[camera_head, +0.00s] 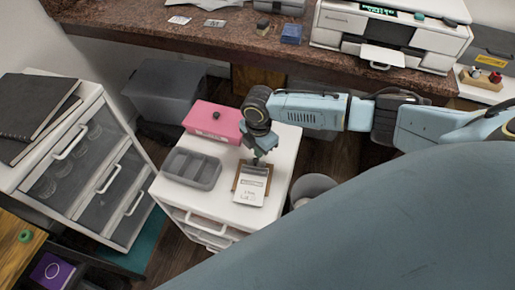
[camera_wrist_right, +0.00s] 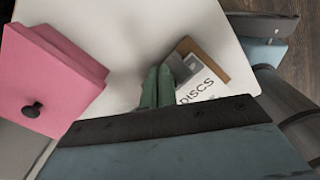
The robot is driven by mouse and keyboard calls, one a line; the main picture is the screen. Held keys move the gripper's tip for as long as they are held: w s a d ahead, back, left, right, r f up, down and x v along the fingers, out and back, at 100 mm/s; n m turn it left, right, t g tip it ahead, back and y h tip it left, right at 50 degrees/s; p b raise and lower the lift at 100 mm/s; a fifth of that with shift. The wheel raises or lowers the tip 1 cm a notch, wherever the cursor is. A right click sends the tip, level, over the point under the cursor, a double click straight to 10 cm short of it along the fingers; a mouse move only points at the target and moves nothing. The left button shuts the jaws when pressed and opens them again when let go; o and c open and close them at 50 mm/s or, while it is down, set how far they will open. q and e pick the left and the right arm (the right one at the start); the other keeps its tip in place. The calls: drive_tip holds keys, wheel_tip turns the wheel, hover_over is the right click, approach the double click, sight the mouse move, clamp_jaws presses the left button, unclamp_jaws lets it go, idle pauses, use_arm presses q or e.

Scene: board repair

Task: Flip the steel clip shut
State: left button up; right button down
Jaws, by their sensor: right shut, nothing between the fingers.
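A brown clipboard (camera_head: 237,184) lies on the white drawer cabinet's top, with a printed white paper (camera_head: 250,190) on it. The steel clip (camera_head: 257,170) is at the board's far end, partly hidden by my right gripper (camera_head: 259,158). In the right wrist view, the grey clip (camera_wrist_right: 183,68) lies just right of the green fingers (camera_wrist_right: 157,85), beside the brown board (camera_wrist_right: 207,58) and the paper (camera_wrist_right: 200,86). The fingers are shut and empty. I cannot tell whether they touch the clip, nor its exact angle. My left gripper is out of view.
A pink box (camera_head: 213,122) with a dark knob stands behind the board, and a grey divided tray (camera_head: 190,168) is to its left. A grey bin (camera_head: 312,186) stands right of the white cabinet (camera_head: 283,160). The cabinet top right of the board is clear.

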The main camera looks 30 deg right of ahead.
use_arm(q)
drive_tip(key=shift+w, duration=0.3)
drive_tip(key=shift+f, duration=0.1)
use_arm(e)
drive_tip(key=shift+f, duration=0.25)
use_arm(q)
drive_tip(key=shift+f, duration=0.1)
use_arm(e)
drive_tip(key=shift+f, duration=0.35)
use_arm(q)
drive_tip(key=shift+b, duration=0.3)
use_arm(e)
drive_tip(key=shift+f, duration=0.15)
drive_tip(key=shift+w+d+r, duration=0.55)
drive_tip(key=shift+w+d, duration=0.1)
drive_tip(key=shift+w, duration=0.05)
